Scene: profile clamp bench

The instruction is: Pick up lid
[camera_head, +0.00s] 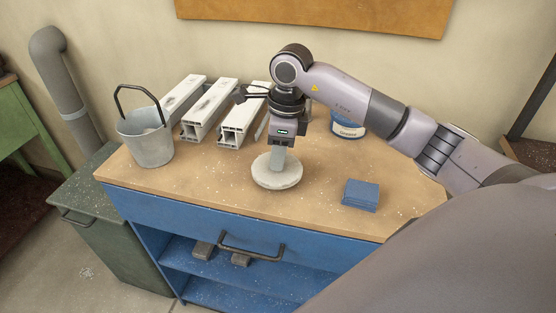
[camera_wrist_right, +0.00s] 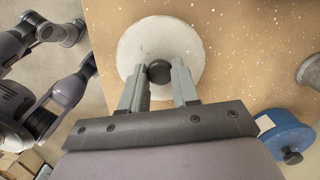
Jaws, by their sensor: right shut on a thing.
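The lid is a round, pale, speckled disc (camera_head: 277,178) near the front middle of the wooden bench top. In the right wrist view the lid (camera_wrist_right: 135,42) shows from above, with a dark round knob (camera_wrist_right: 158,72) at its middle. My right gripper (camera_head: 278,153) points straight down over the lid. Its two fingers (camera_wrist_right: 159,90) stand on either side of the knob and are shut on it. The lid lies level, at or very near the bench top; I cannot tell if there is a gap below it. My left gripper is not in view.
A metal bucket (camera_head: 148,143) and several white profiles (camera_head: 207,107) stand at the back left. A blue can (camera_head: 348,130) stands behind my right arm. A blue block (camera_head: 361,194) lies to the right. The bench top's front is clear around the lid.

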